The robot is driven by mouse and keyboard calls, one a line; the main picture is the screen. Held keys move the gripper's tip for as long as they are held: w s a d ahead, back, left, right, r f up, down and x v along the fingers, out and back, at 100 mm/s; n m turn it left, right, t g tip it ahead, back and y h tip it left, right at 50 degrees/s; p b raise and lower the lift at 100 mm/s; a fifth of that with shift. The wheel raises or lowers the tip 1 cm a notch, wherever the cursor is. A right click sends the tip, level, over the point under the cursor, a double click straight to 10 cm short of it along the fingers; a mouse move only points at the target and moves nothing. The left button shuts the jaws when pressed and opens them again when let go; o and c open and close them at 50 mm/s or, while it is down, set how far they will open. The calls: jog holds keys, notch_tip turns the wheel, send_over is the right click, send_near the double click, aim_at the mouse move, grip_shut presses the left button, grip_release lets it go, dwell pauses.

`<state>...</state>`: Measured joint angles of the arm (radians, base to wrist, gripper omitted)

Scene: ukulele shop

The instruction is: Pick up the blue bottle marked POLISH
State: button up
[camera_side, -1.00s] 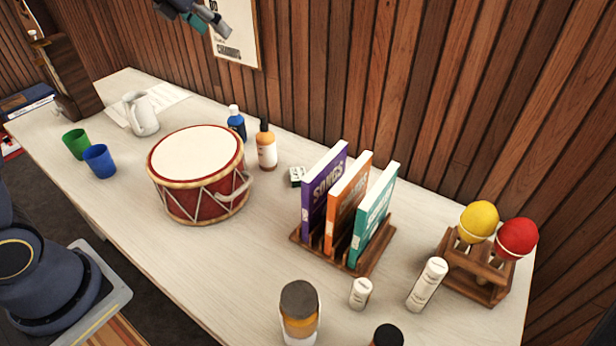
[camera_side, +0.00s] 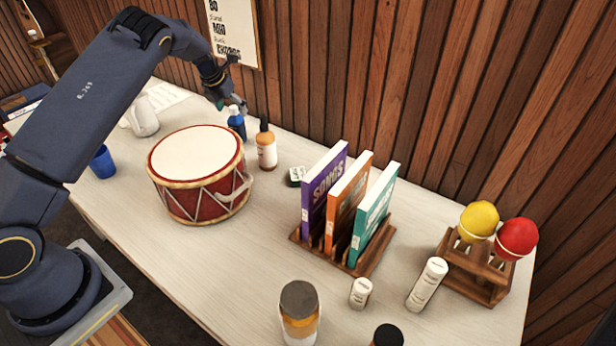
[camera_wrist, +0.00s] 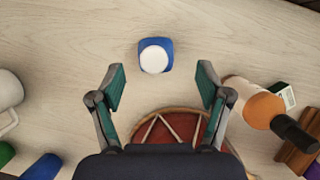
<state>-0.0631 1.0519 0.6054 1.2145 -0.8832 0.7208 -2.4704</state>
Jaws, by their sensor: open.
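The blue bottle (camera_side: 237,125) with a white cap stands upright near the wall, behind the red drum. In the wrist view the blue bottle (camera_wrist: 155,56) is seen from above, its round white cap facing me. No lettering on it can be read. My gripper (camera_side: 234,106) is above the bottle, close to its cap in the side view. In the wrist view my gripper (camera_wrist: 160,84) is open and empty, with its two fingers spread wide. The bottle lies between their lines, a little beyond the fingertips.
The red drum (camera_side: 197,175) stands in front of the bottle. An orange-and-white bottle with a dark cap (camera_side: 266,147) stands close to its right. A white pitcher (camera_side: 144,118) is to the left.

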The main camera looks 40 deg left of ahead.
aim_at(236, 121)
jog(key=x, duration=0.6)
jog(key=shift+s+a+f, duration=0.2)
jog(key=shift+a+f, duration=0.1)
jog(key=shift+f, duration=0.05)
jog(key=shift+c, duration=0.3)
jog(key=shift+r, duration=0.1)
jog(key=c, duration=1.3)
